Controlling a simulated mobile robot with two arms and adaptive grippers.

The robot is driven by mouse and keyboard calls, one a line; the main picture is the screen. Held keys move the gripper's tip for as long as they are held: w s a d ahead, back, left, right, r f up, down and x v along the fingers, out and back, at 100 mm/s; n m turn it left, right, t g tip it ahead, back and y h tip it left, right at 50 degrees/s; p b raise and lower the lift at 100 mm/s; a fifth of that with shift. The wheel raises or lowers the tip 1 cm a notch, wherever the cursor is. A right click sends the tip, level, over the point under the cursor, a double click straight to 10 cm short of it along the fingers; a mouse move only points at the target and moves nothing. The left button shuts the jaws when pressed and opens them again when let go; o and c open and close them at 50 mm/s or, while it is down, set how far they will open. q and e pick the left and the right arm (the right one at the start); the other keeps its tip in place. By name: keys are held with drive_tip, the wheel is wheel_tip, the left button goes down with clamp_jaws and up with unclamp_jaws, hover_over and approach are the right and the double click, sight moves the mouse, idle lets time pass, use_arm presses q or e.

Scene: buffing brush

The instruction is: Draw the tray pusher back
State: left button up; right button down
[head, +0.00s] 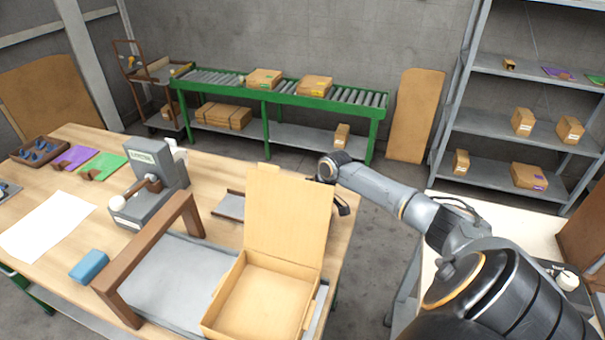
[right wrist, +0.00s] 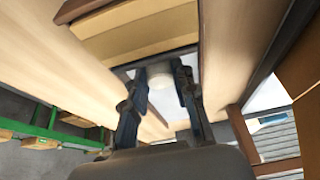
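In the head view a grey tray (head: 176,268) lies on the workbench, with a brown wooden frame (head: 135,272) across its left end. An open cardboard box (head: 262,296) sits at its right end, its lid raised. I cannot tell which part is the tray pusher. Contact is unclear. My left gripper is not in view.
A grey press-like device (head: 150,180), a blue block (head: 90,266) and a white sheet (head: 46,225) are on the bench's left. A small grey tray (head: 230,206) lies behind the box. A green roller conveyor (head: 265,97) and metal shelves (head: 510,130) stand behind.

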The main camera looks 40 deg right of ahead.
drive_tip(key=shift+w+a+b, duration=0.25)
drive_tip(key=shift+w+a, duration=0.15)
drive_tip(key=shift+w, duration=0.3)
drive_tip(key=shift+w+a+b, duration=0.25)
drive_tip(key=shift+w+a, duration=0.1)
drive_tip(key=shift+w, duration=0.4)
drive_tip(key=shift+w+a+b, duration=0.25)
drive_tip(key=shift+w+a, duration=0.15)
drive_tip(key=shift+w, duration=0.3)
drive_tip(key=shift+s, duration=0.1)
drive_tip(key=c, duration=1.1)
unclamp_jaws()
drive_tip(key=shift+o, duration=0.2)
drive_tip(key=shift+d+r, duration=0.15)
drive_tip(key=shift+r, duration=0.05)
drive_tip(key=v, duration=1.1)
drive_tip(key=shift+r, duration=0.2)
drive_tip(key=shift+s, duration=0.15)
